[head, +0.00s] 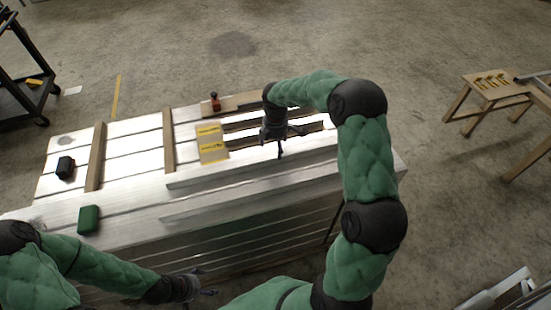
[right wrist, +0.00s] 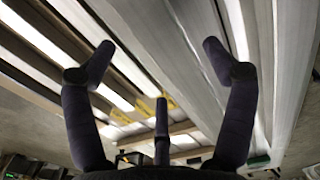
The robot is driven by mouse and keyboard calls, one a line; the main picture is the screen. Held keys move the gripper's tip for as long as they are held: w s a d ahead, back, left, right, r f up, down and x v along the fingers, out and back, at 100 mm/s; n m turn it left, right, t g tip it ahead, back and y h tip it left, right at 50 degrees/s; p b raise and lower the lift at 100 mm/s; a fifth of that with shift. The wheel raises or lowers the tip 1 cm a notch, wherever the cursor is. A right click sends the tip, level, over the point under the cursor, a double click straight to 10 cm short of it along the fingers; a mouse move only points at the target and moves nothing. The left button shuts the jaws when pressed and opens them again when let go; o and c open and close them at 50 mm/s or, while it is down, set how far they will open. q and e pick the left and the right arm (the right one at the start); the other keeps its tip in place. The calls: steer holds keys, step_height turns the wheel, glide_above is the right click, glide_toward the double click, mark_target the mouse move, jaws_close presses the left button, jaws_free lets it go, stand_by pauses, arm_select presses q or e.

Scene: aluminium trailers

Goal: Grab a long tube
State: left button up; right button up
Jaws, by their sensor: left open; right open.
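A long aluminium tube (head: 215,175) lies along the near part of the trailer top, and a second long tube (head: 200,209) lies parallel to it, closer to me. My right gripper (head: 281,146) is above the far edge of the first tube, pointing down. In the right wrist view its fingers (right wrist: 157,55) are spread wide and empty, with long pale metal lengths (right wrist: 178,55) beyond and between them. Whether it touches a tube cannot be told. My left gripper (head: 205,284) is open and empty, low in front of the trailer's near side.
The trailer top (head: 130,190) also carries wooden slats (head: 168,140), a yellow-marked board (head: 211,143), a green box (head: 89,219), a black box (head: 65,167) and a small red-and-black item (head: 215,102). A wooden sawhorse (head: 490,90) stands right; a dark cart (head: 25,85) stands left.

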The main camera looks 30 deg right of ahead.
mark_target(275, 151)
steer(key=f+b, duration=0.2)
steer(key=f, duration=0.2)
steer(key=shift+a+f, duration=0.2)
steer(key=c, duration=1.7)
steer(key=shift+r, duration=0.15)
jaws_close()
steer(key=shift+r, duration=0.1)
